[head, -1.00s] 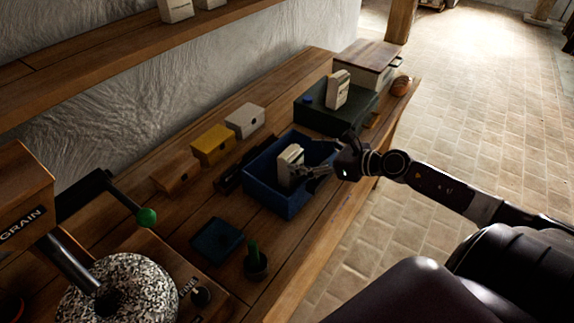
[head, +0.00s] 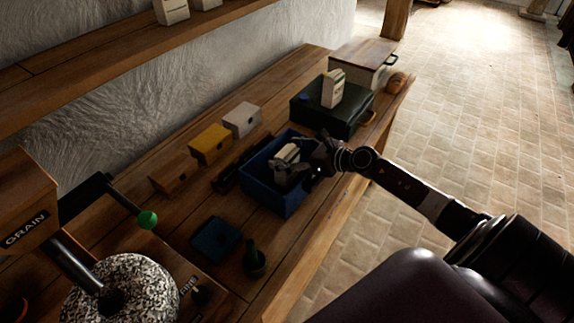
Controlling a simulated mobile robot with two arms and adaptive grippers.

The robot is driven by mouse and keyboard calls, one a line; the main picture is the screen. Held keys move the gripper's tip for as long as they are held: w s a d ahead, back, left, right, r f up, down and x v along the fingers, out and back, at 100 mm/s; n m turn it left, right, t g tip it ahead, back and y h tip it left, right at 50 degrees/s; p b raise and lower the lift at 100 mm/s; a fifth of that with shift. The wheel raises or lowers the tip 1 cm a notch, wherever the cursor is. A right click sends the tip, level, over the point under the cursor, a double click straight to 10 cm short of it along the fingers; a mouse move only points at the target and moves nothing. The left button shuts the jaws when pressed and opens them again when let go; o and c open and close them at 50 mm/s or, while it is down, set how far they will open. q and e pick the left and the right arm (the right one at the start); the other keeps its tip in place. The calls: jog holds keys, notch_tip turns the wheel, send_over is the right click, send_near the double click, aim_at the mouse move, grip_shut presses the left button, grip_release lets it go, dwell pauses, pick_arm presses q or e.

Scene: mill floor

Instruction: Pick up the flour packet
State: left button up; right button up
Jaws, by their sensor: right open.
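A pale flour packet (head: 289,151) stands in the blue crate (head: 284,204) on the bench, its lower part hidden by my gripper and the crate wall. My right gripper (head: 284,170) reaches into the crate from the right, its dark fingers open at the near side of this packet. I cannot tell whether they touch it. Another pale packet (head: 332,88) stands on the dark green box (head: 349,123) behind the crate. My left gripper is not in view.
Wooden, yellow and white small boxes (head: 211,144) line the wall side. A blue tray (head: 216,240) and a small potted cactus (head: 254,262) are nearer. A grain mill (head: 120,290) with a green-knobbed crank is at left. A bread loaf (head: 397,82) is at the far end.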

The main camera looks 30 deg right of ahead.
jog(key=c, duration=1.9)
jog(key=shift+c, duration=1.2)
jog(key=shift+r, duration=0.15)
